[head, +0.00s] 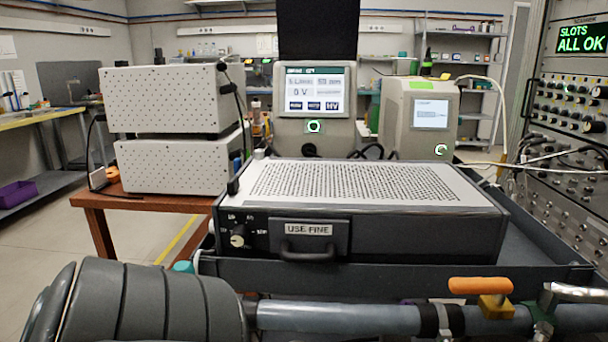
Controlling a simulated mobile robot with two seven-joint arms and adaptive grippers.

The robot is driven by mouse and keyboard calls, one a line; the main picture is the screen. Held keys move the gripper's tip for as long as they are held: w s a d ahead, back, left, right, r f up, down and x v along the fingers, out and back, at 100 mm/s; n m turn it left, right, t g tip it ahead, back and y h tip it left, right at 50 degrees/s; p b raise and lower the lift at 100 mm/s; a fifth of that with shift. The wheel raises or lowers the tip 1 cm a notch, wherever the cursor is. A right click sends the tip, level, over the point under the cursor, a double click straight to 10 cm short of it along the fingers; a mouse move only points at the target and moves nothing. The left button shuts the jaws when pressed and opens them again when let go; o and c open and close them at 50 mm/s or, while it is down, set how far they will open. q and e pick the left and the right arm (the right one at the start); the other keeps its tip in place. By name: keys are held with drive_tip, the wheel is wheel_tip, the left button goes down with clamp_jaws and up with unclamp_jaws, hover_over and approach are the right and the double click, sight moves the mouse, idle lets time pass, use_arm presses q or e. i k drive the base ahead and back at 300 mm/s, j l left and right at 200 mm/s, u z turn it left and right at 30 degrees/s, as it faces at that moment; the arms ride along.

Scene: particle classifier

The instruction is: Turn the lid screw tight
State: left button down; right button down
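A dark box with a pale perforated lid (360,183) sits in a dark tray in the middle of the head view. Its front carries a "USE FINE" label, a black handle and a dial. A small black knob (233,187) stands upright at the lid's left edge. A small pale knob (259,154) stands at the lid's back left corner. I cannot tell for certain which of these is the lid screw, or how tight either is. The lid looks flat on the box. Neither of my grippers shows.
A grey ribbed cylinder (150,305) and a pipe (335,317) with an orange-handled valve (480,286) cross the front. White boxes (170,98) are stacked at left. Two instruments with screens stand behind. A rack (570,110) stands at right. The space above the lid is clear.

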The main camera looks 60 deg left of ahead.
sight(260, 155)
drive_tip(key=u, duration=1.65)
